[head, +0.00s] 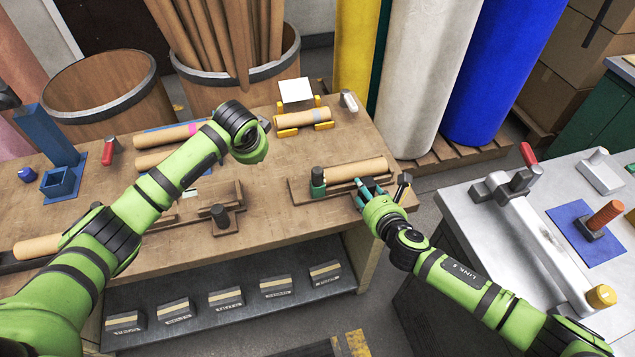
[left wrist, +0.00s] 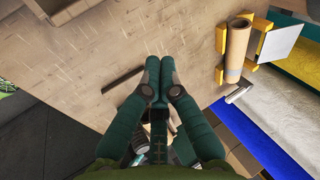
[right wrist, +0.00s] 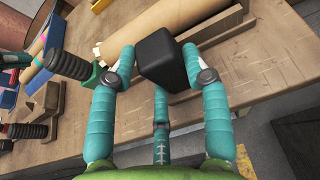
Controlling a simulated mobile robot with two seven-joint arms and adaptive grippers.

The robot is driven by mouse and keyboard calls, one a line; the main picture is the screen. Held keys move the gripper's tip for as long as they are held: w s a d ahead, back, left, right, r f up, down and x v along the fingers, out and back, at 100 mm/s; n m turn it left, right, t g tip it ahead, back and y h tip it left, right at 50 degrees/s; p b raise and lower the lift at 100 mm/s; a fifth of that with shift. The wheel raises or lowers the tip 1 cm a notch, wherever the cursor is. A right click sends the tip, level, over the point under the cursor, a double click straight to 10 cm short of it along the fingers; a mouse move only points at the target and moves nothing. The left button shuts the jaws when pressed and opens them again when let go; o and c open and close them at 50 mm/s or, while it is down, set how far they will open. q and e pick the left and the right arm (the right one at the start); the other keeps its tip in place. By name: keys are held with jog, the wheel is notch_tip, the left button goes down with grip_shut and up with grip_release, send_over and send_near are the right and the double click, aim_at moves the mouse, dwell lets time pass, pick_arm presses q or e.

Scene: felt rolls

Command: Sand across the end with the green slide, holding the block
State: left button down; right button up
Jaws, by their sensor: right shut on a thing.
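The green slide (head: 318,183), with its dark upright knob, stands at the left end of a tan tube (head: 355,170) in a wooden holder. The right wrist view also shows the slide (right wrist: 108,78) and the tube (right wrist: 160,28). My right gripper (head: 368,188) is at the tube's front right side, shut on a black block (right wrist: 163,58), which sits between its fingertips. Whether the block touches the tube cannot be told. My left gripper (left wrist: 154,80) is shut and empty above the bench; in the head view its fingers are hidden behind the wrist.
A tube on a yellow stand (head: 302,118) with a white card is at the bench's back. A grey side table (head: 560,210) with clamps is at right. Tall felt rolls (head: 430,80) stand behind.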

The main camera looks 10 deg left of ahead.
aim_at(317, 182)
pick_arm(q)
jog(key=s+d+r+m+g+h, duration=0.1)
jog(key=s+d+r, duration=0.2)
jog(key=d, duration=0.5)
jog(key=s+d+r+m+g+h, duration=0.15)
jog(key=d+r, duration=0.25)
jog(key=d, duration=0.4)
pick_arm(e)
jog(key=shift+s+f, duration=0.15)
jog(key=shift+f, duration=0.15)
pick_arm(q)
notch_tip(317, 182, down, 9)
jog(key=shift+s, duration=0.3)
jog(key=shift+w+a+r, duration=0.1)
jog(key=shift+w+a, duration=0.25)
jog(key=shift+w, duration=0.65)
jog(key=shift+w+a+f, duration=0.1)
jog(key=shift+w+a, duration=0.3)
jog(key=shift+w, duration=0.55)
jog(key=shift+w+a+r, duration=0.1)
jog(key=shift+w+a, duration=0.25)
jog(key=shift+w, duration=0.65)
jog(key=shift+s, duration=0.15)
